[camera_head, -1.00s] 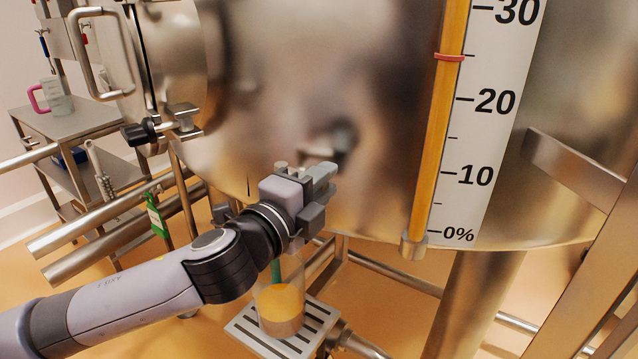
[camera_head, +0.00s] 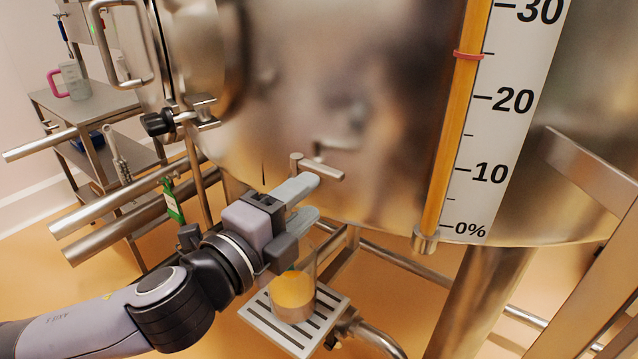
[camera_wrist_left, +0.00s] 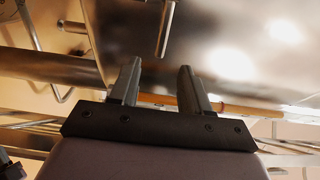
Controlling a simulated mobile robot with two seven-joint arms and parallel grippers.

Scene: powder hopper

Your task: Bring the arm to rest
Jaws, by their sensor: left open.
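My left gripper (camera_head: 311,199) is open and empty in front of the steel hopper's lower wall, with a gap between its two grey fingers. The fingers also show apart in the left wrist view (camera_wrist_left: 157,78), with nothing between them. A steel T-shaped handle (camera_head: 318,168) on the hopper (camera_head: 330,70) is just beyond the fingertips; I cannot tell whether they touch it. My left arm (camera_head: 100,325) comes in from the lower left. My right gripper is not in view.
A clear beaker with orange contents (camera_head: 292,296) stands on a slotted tray (camera_head: 262,325) below the gripper. A sight gauge with a percent scale (camera_head: 497,120) is at the right. Steel pipes (camera_head: 130,210) and a trolley with a pink-handled jug (camera_head: 75,80) are at the left.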

